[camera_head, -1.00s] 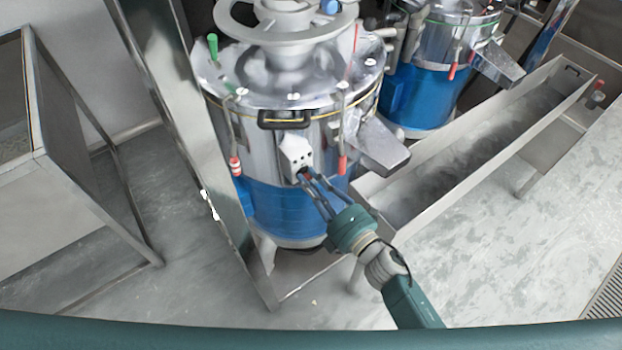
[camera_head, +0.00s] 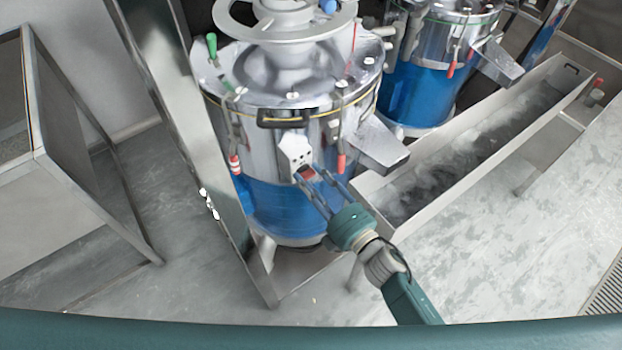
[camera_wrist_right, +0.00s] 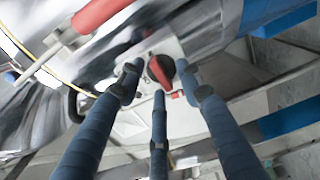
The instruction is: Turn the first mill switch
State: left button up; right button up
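The first mill (camera_head: 290,205) is a steel and blue drum in the middle of the head view. Its pale switch box (camera_head: 295,148) is on the front, below a black handle. The red switch (camera_head: 308,174) is low on this box; in the right wrist view the red switch (camera_wrist_right: 160,70) sits slanted on a dark round base. My right gripper (camera_head: 318,180) is in front of it with its fingers spread. In the right wrist view its three blue fingers (camera_wrist_right: 158,82) stand apart around the switch, not visibly closed on it. My left gripper is not in view.
A second blue mill (camera_head: 415,95) stands behind to the right. A long metal trough (camera_head: 470,175) runs beside the first mill, with a spout (camera_head: 385,150) above its near end. A slanted metal post (camera_head: 185,130) is close on the left. Open floor lies in front.

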jog(key=v, duration=1.2)
dwell(0.5)
